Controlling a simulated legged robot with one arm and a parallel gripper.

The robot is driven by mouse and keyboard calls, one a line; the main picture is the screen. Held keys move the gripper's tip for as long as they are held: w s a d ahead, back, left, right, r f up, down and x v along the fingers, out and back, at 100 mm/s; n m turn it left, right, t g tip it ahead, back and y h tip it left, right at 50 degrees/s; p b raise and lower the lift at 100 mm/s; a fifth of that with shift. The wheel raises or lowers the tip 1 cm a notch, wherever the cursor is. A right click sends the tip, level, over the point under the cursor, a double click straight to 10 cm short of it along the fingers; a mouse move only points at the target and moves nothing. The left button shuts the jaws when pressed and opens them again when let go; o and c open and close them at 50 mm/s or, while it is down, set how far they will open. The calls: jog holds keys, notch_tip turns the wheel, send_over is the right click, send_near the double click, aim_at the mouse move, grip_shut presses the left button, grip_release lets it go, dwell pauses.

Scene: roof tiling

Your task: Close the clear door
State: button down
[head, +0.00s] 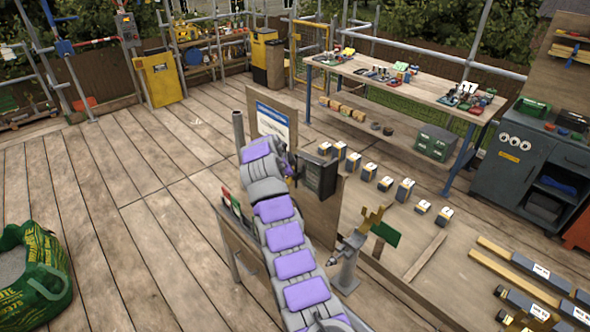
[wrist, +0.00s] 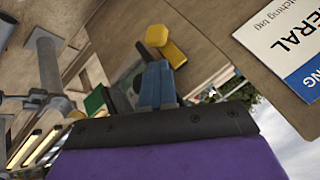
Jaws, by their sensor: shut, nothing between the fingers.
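A dark box (head: 322,176) is fixed to the wooden board in the middle of the head view. Its front looks grey and glassy, but I cannot clearly make out the clear door or how far open it stands. My gripper (head: 291,168) is at the end of my purple and grey arm, just left of the box and close to it. It is shut and empty.
A white and blue sign (head: 273,126) is on the board behind my gripper and fills the wrist view's upper right. A grey stand with a yellow top (head: 350,255) is to the right of my arm. Open plank deck lies left.

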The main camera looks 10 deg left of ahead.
jog(key=shift+w, duration=0.2)
dwell(0.5)
jog(key=shift+s+a+f, duration=0.1)
jog(key=shift+a, duration=0.15)
jog(key=shift+f, duration=0.1)
